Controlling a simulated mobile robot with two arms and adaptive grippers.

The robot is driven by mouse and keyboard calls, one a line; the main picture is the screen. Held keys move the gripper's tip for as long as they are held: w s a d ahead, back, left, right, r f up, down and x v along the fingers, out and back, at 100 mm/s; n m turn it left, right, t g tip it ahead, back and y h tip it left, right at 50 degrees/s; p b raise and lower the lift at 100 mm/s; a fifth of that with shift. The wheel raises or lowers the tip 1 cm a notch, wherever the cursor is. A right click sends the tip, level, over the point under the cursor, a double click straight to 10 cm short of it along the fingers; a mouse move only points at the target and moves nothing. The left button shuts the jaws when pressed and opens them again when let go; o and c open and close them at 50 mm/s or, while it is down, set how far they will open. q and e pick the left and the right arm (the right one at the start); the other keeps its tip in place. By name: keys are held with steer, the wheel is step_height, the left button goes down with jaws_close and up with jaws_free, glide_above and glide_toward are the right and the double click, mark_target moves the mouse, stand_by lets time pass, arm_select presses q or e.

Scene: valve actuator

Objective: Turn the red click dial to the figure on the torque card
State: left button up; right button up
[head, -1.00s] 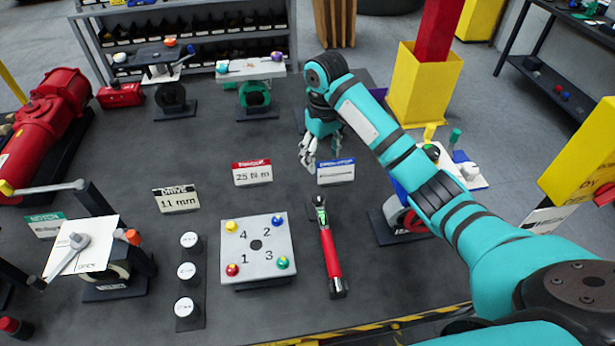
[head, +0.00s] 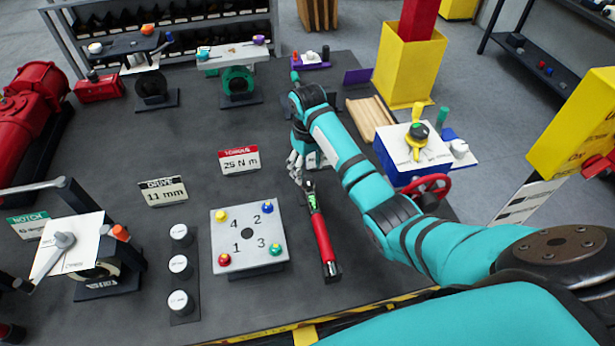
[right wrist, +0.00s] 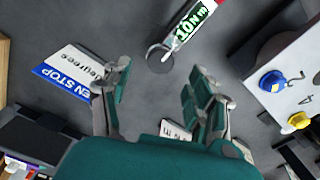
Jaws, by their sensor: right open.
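The torque card (head: 239,160), white with a red header, reads 25 N m and stands behind the numbered plate. A torque wrench with a red handle (head: 321,238) lies on the bench right of that plate, its dark butt end (head: 331,270) toward the front edge. I cannot make out a separate red dial on it. Its green window (right wrist: 190,24) reads 10 N m in the right wrist view, beside its ring head (right wrist: 160,58). My right gripper (head: 296,172) is open and empty, just beyond the wrench's head; its fingers (right wrist: 166,92) show apart. My left gripper is out of view.
The numbered plate (head: 247,232) has coloured knobs at its corners. Several white-capped pieces stand on a dark strip (head: 184,305) to its left. The drive card (head: 162,191) reads 11 mm. The blue-headed end stop card (right wrist: 70,75) is beside my right gripper. A red handwheel (head: 428,190) stands right.

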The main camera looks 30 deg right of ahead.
mark_target(308, 180)
step_height(308, 180, down, 4)
steer(key=shift+r+p, duration=0.15)
steer(key=shift+p, duration=0.15)
steer(key=shift+f, duration=0.45)
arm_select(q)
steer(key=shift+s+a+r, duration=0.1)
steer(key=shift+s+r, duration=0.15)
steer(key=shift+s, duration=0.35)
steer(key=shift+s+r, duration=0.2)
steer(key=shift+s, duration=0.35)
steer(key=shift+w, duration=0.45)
arm_select(e)
steer(key=c, duration=1.2)
